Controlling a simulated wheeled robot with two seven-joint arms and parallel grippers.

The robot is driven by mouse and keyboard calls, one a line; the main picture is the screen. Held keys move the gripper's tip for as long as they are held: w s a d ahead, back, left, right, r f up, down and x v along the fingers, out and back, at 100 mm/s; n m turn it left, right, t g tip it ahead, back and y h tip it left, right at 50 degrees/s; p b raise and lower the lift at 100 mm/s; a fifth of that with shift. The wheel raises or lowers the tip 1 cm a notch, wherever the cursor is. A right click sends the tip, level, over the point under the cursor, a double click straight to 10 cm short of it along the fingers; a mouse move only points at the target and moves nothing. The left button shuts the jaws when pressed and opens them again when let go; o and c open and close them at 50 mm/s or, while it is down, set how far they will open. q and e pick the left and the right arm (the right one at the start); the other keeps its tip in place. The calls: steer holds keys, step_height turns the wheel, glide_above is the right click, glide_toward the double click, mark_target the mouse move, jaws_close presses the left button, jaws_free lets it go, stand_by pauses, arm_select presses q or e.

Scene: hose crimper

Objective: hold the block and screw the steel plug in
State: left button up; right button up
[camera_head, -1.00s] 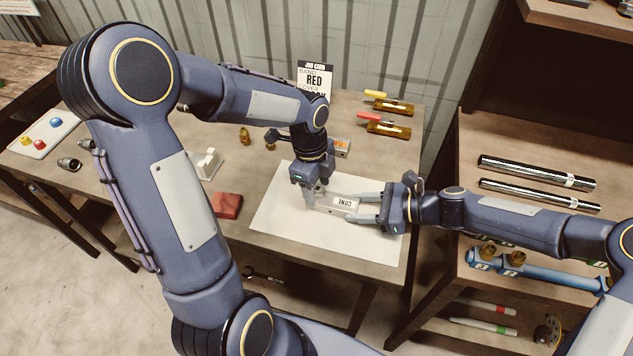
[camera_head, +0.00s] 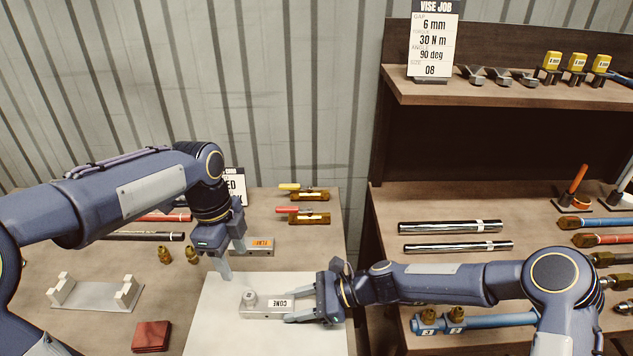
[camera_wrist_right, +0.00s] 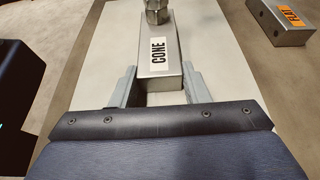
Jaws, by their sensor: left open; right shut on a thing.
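The block labelled CONE (camera_head: 262,306) lies on the white mat (camera_head: 215,322). My right gripper (camera_head: 296,307) is shut on its right end; the right wrist view shows the fingers (camera_wrist_right: 155,85) on either side of the block (camera_wrist_right: 160,60). The steel plug (camera_head: 250,297) stands upright at the block's left end; in the right wrist view its hex head (camera_wrist_right: 157,10) is at the top edge. How deep the plug sits cannot be told. My left gripper (camera_head: 233,262) is open and empty, above and to the left of the plug, apart from it.
A block with an orange label (camera_head: 262,246) lies behind the mat. Brass fittings (camera_head: 178,255) and a grey stand (camera_head: 97,294) are left of the mat, with a red cloth (camera_head: 151,336) in front. Two valves (camera_head: 305,219) lie at the back. The right shelf holds steel bars (camera_head: 450,227).

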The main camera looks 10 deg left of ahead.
steer(key=o, duration=1.4)
steer(key=shift+c, duration=0.2)
steer(key=shift+d, duration=0.1)
